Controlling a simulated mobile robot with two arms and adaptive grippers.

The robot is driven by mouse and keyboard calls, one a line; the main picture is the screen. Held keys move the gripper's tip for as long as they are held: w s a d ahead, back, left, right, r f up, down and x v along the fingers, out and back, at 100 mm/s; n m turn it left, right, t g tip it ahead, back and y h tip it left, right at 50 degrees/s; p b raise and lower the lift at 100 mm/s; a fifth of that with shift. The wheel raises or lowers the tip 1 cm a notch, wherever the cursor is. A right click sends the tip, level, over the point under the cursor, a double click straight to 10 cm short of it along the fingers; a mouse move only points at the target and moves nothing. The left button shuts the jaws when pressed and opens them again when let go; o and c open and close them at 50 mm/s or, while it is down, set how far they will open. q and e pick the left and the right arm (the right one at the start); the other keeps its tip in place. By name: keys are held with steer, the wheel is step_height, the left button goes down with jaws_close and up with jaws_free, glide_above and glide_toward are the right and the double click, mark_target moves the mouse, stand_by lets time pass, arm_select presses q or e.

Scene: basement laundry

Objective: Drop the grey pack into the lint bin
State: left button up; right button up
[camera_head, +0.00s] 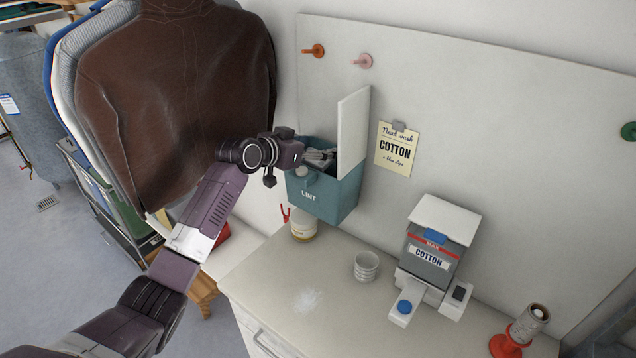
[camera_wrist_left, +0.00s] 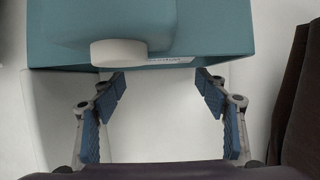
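The teal lint bin (camera_head: 325,195) hangs on the wall panel with its white lid (camera_head: 353,132) standing up, open. My left gripper (camera_head: 321,157) is at the bin's upper left, by its opening. In the left wrist view the gripper (camera_wrist_left: 163,88) is open, with nothing between its blue-padded fingers. The bin (camera_wrist_left: 215,30) fills the top of that view, with a pale round knob (camera_wrist_left: 118,52) on its front. I cannot see the grey pack in either view; the bin's inside is mostly hidden. My right gripper is not in view.
Below the bin, the counter (camera_head: 255,272) holds a small tub (camera_head: 303,227), a ribbed cup (camera_head: 366,267), a COTTON dispenser (camera_head: 433,255) and a red-based spool (camera_head: 522,330). Dark hanging clothes (camera_head: 175,100) are close beside my left arm. A note (camera_head: 397,150) is right of the lid.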

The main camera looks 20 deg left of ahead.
arm_select(q)
steer(key=shift+o, duration=1.3)
steer(key=shift+s, duration=0.25)
steer(key=v, duration=1.1)
steer(key=shift+s+r, duration=0.2)
steer(key=shift+s, duration=0.05)
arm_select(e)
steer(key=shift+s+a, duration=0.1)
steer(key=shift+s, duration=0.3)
arm_select(q)
steer(key=shift+a+f, duration=0.1)
steer(key=shift+a, duration=0.05)
